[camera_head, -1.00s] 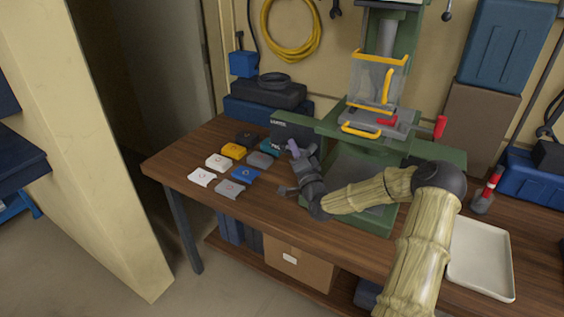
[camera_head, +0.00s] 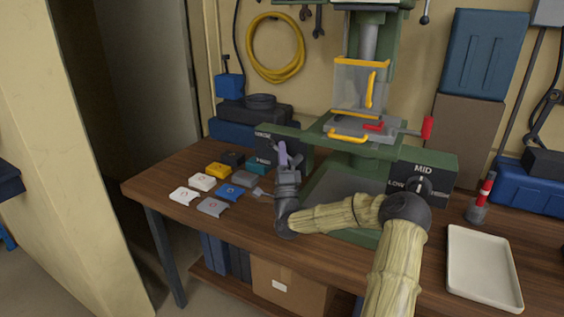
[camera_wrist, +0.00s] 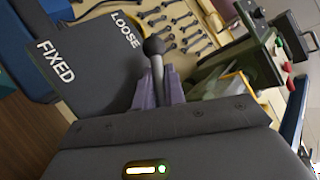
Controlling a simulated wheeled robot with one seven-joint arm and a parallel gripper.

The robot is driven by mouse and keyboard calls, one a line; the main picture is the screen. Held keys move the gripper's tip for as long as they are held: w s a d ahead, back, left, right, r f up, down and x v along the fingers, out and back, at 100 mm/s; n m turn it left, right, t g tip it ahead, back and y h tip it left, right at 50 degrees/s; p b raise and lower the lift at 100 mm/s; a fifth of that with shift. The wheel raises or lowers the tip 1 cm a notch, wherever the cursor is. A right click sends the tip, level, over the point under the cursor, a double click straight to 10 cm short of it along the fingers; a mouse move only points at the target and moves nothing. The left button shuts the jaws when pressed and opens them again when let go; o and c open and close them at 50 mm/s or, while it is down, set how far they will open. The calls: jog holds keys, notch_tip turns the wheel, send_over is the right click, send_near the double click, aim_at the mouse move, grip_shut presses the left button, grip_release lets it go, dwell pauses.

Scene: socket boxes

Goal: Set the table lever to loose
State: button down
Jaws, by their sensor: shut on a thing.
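The table lever (camera_wrist: 156,63) is a grey rod with a dark ball knob, seen in the wrist view. My gripper (camera_wrist: 158,88) has its purple fingers on both sides of the rod, shut on it below the knob. The dark panel (camera_wrist: 95,70) behind carries the words FIXED and LOOSE. The knob is beside LOOSE and farther from FIXED in the picture. The lever's pivot is hidden. In the head view, my gripper (camera_head: 283,156) is at the front of the same panel (camera_head: 263,143), on the left of the green press, and the lever cannot be made out.
The green press (camera_head: 362,120) has a yellow-framed guard and red handles. A second panel (camera_head: 424,180) reads MID and LOW at right. Several coloured socket pieces (camera_head: 217,171) lie left of my gripper. A white tray (camera_head: 482,268) and a red-and-white lamp (camera_head: 480,203) are at right.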

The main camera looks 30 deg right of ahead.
jog(key=shift+a+r+m+h, duration=0.1)
jog(key=shift+r+m+h, duration=0.2)
jog(key=shift+m, duration=0.1)
jog(key=c, duration=1.7)
grip_release()
jog(key=shift+w, duration=0.1)
jog(key=shift+c, duration=0.2)
jog(key=shift+w+f, duration=0.1)
jog(key=shift+f, duration=0.05)
jog(key=shift+s+f, duration=0.35)
jog(key=shift+f, duration=0.05)
jog(key=s+a+f, duration=0.1)
jog(key=s+a, duration=0.4)
jog(key=s, duration=0.7)
jog(key=shift+s+a+f+b, duration=0.15)
jog(key=shift+s+b, duration=0.15)
jog(key=shift+s, duration=0.05)
